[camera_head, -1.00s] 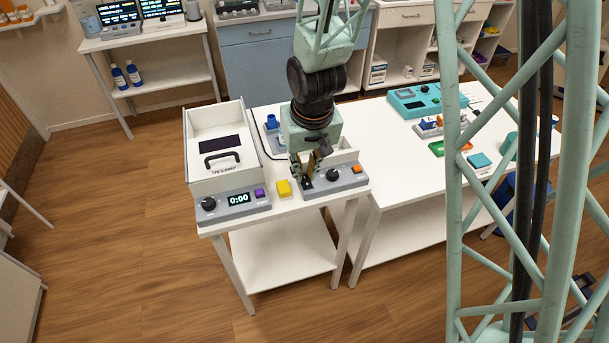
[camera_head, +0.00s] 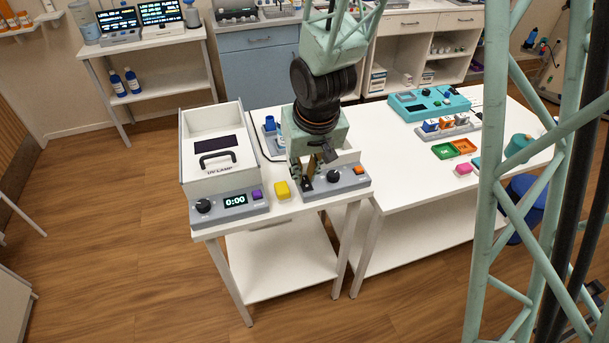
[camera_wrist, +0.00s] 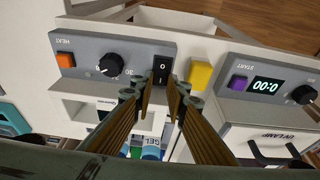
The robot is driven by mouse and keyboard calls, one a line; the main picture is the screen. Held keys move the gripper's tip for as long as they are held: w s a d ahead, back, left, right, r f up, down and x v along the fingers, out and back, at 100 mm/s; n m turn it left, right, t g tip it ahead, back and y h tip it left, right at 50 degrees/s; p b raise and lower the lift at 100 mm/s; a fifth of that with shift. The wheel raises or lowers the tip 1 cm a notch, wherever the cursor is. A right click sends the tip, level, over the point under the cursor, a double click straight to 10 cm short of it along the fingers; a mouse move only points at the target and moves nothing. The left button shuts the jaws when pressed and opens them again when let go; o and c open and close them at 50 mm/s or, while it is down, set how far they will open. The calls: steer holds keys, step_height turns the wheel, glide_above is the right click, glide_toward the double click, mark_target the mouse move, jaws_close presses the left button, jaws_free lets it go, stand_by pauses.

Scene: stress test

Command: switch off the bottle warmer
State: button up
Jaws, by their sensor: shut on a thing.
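The bottle warmer (camera_head: 346,185) is a grey panel with a white body on the right side of the small white table. It has a black knob (camera_wrist: 109,65), an orange button (camera_wrist: 66,60) marked HEAT and a black rocker switch (camera_wrist: 162,72) with I and O marks. My gripper (camera_head: 308,182) points down at the switch end of the panel. In the wrist view my gripper (camera_wrist: 161,88) has its two fingertips on either side of the rocker switch, shut on it with a narrow gap between them. The switch's exact tilt is hard to tell.
A yellow block (camera_head: 283,189) lies close to the switch end. Left of it stands a UV lamp box (camera_head: 215,180) with a 0:00 display. Blue-capped bottles (camera_wrist: 151,148) stand behind the panel. A larger table (camera_head: 400,215) with trays adjoins at right.

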steer(key=o, duration=0.9)
steer(key=shift+c, duration=0.2)
steer(key=shift+r, duration=0.2)
